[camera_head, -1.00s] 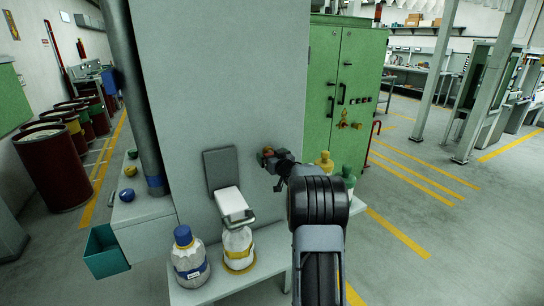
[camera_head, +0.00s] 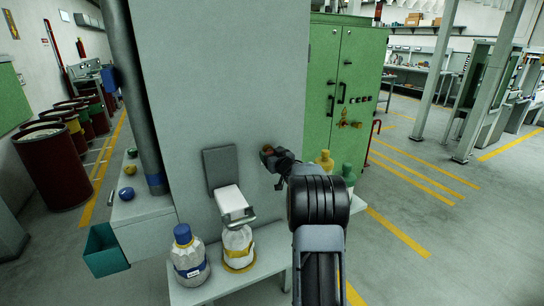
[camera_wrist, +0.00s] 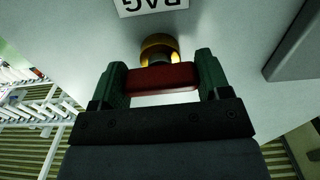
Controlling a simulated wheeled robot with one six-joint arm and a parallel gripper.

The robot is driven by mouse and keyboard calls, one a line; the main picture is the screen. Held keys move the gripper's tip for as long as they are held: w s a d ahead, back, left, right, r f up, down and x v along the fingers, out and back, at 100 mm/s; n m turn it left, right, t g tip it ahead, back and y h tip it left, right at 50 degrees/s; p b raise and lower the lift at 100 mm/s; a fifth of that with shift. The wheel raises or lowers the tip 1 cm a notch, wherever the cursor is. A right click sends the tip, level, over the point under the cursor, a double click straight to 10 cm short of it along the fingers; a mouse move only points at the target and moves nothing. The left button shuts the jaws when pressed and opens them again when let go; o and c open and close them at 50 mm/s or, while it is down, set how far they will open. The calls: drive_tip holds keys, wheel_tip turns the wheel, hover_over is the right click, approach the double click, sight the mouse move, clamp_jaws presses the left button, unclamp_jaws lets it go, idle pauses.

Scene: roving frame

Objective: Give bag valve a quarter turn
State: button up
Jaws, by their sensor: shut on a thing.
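The bag valve has a red bar handle (camera_wrist: 150,78) on a round brass-coloured fitting (camera_wrist: 158,43), set on a pale grey panel. A white label reading "BAG" (camera_wrist: 150,5) shows upside down beside the fitting in the wrist view. My gripper (camera_wrist: 160,80) has a green finger at each end of the red handle and is shut on it. In the head view my gripper (camera_head: 271,158) is at the front of the grey panel (camera_head: 222,80), where a small brownish part of the valve shows. My gripper hides most of the valve there.
A dark plate with a white box-like spout (camera_head: 231,201) is left of my gripper. Below, a blue-capped bottle (camera_head: 189,258) and a yellow-banded bottle (camera_head: 238,250) stand on a bench. Yellow- and green-topped bottles stand behind my arm. A green cabinet (camera_head: 345,75) is at right.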

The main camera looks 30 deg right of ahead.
drive_tip(key=n+b, duration=0.3)
drive_tip(key=n, duration=0.1)
drive_tip(key=shift+f+b, duration=0.2)
drive_tip(key=shift+b, duration=0.1)
drive_tip(key=n+b, duration=0.4)
drive_tip(key=n, duration=0.1)
drive_tip(key=n+b, duration=0.2)
drive_tip(key=n, duration=0.2)
drive_tip(key=shift+n+b, duration=0.3)
drive_tip(key=shift+n, duration=0.1)
drive_tip(key=shift+r+n+b, duration=0.1)
drive_tip(key=shift+n+b, duration=0.75)
drive_tip(key=shift+n, duration=0.85)
drive_tip(key=o, duration=0.9)
drive_tip(key=shift+r, duration=0.1)
drive_tip(key=shift+s, duration=0.1)
